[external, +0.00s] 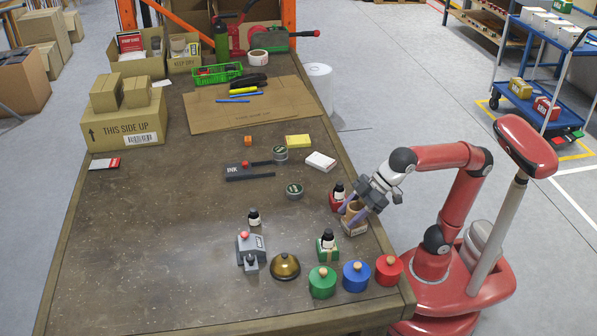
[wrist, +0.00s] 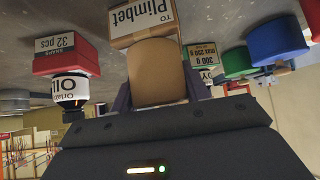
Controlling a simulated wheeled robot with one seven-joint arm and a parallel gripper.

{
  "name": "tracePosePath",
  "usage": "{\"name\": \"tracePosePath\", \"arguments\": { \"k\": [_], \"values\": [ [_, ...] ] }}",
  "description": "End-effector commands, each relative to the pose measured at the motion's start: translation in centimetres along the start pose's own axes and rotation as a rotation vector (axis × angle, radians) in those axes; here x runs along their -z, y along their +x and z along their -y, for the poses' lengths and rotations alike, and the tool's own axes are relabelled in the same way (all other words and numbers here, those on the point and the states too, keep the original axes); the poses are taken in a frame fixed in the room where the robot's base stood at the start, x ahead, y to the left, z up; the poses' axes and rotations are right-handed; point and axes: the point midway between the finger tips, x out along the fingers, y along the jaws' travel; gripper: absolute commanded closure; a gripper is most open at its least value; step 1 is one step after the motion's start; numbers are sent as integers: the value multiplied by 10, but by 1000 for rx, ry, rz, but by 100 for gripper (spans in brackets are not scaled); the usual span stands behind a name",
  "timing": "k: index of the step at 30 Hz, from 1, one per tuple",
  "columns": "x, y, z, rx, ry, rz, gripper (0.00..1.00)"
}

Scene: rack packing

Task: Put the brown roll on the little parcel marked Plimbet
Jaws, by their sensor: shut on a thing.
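My gripper (external: 353,211) is at the right edge of the table, shut on the brown roll (wrist: 157,72). In the wrist view the roll stands between the two purple fingers. The little cardboard parcel marked Plimbet (wrist: 142,22) shows right behind the roll's end. In the external view the parcel (external: 354,228) is directly under my gripper, and the roll (external: 356,208) is partly hidden by the fingers. The roll is over the parcel or resting on it; I cannot tell whether they touch.
A red box (wrist: 68,54) bearing a small black-capped bottle (wrist: 71,90) stands close beside the parcel. A green box with another bottle (external: 327,241) is nearby. Green (external: 322,284), blue (external: 356,277) and red (external: 389,271) lidded pots line the near edge. The table's middle left is clear.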

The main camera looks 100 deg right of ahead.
Motion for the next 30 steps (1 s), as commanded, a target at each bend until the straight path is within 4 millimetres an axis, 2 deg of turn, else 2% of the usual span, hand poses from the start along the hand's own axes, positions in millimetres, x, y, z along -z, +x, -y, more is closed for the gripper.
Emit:
{"name": "tracePosePath", "arguments": {
  "k": [1, 2, 6, 14, 18, 23, 30],
  "values": [
    [-2, 2, 0, 0, 0, 0, 76],
    [-2, 2, 0, 0, 0, 0, 51],
    [-1, 1, 0, 0, 0, 1, 33],
    [-1, 1, 0, 0, 0, 0, 32],
    [3, -6, 0, 0, 0, -2, 32],
    [3, -35, 0, 0, 0, -5, 32],
    [3, -87, 0, 0, 0, -4, 32]
  ]
}}
